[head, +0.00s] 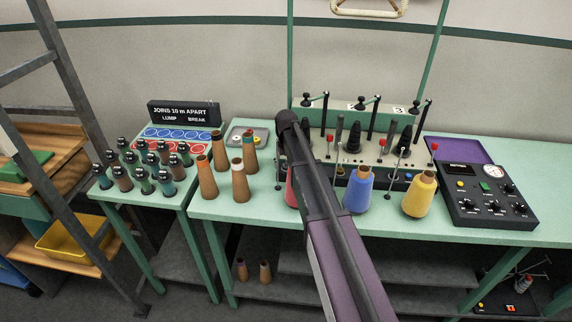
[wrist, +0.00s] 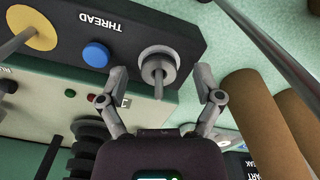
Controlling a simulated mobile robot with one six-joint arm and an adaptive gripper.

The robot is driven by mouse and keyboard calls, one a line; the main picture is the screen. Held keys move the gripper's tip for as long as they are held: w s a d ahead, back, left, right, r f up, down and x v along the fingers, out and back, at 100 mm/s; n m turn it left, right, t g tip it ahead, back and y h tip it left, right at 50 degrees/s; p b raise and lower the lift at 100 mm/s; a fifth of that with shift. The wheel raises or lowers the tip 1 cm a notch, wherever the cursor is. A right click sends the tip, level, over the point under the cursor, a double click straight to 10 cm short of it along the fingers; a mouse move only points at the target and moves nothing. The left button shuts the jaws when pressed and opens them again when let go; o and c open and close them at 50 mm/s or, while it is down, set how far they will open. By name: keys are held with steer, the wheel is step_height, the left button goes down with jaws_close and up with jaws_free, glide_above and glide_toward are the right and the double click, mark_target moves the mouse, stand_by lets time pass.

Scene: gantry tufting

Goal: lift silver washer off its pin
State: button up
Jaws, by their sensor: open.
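The silver washer (wrist: 158,64) shows in the wrist view as a pale grey ring around a grey pin (wrist: 158,86). The pin stands out from a dark panel (wrist: 195,40) marked THREAD. My gripper (wrist: 161,78) is open, with one finger on each side of the washer and pin. I see clear gaps between the fingers and the washer, and nothing is held. In the head view my arm reaches over the bench to the machine, and it hides the washer and the gripper's fingers.
A blue button (wrist: 96,55) and a yellow disc (wrist: 31,27) sit beside the washer on the panel. Brown cones (wrist: 262,115) stand close on the right in the wrist view. In the head view, a blue thread cone (head: 357,190) and yellow cone (head: 419,195) stand before the machine.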

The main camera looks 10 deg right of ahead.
jaws_close()
stand_by(0.4)
steer(key=shift+r, duration=0.15)
steer(key=shift+r+p, duration=3.55)
steer(key=shift+p, duration=0.15)
